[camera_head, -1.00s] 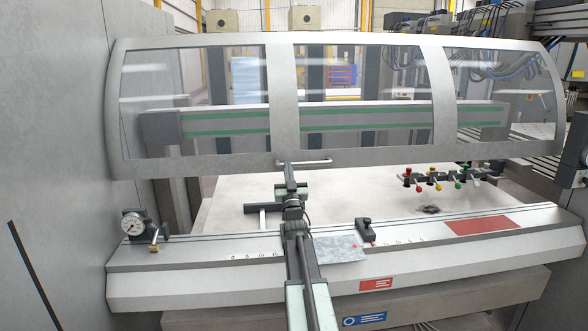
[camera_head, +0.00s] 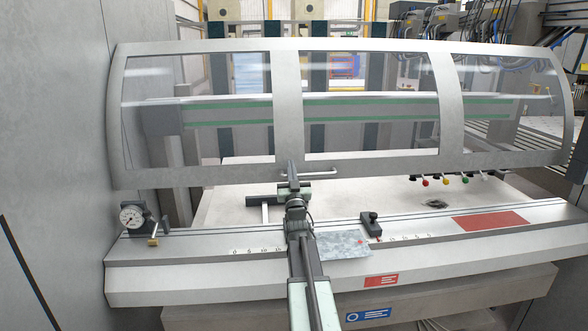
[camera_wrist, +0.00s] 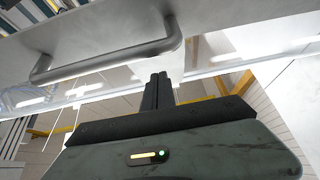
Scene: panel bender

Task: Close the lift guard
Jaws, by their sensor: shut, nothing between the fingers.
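The lift guard (camera_head: 286,110) is a wide grey frame with three clear panes. Its lower edge hangs above the machine bed (camera_head: 340,205), with an open gap below it. A bar handle (camera_head: 322,173) sits at the middle of that edge; it shows large in the wrist view (camera_wrist: 110,62). My gripper (camera_head: 292,166) points up at the guard's lower edge, by the handle's left end in the head view. In the wrist view its fingers (camera_wrist: 158,88) are together and empty, close to one end of the handle. I cannot tell whether they touch the guard.
A dial gauge (camera_head: 132,216) stands at the bed's left end. A sheet metal piece (camera_head: 343,245) and a small dark block (camera_head: 371,223) lie on the front ledge. Coloured knobs (camera_head: 446,181) hang at the right under the guard. A grey wall (camera_head: 55,130) closes the left side.

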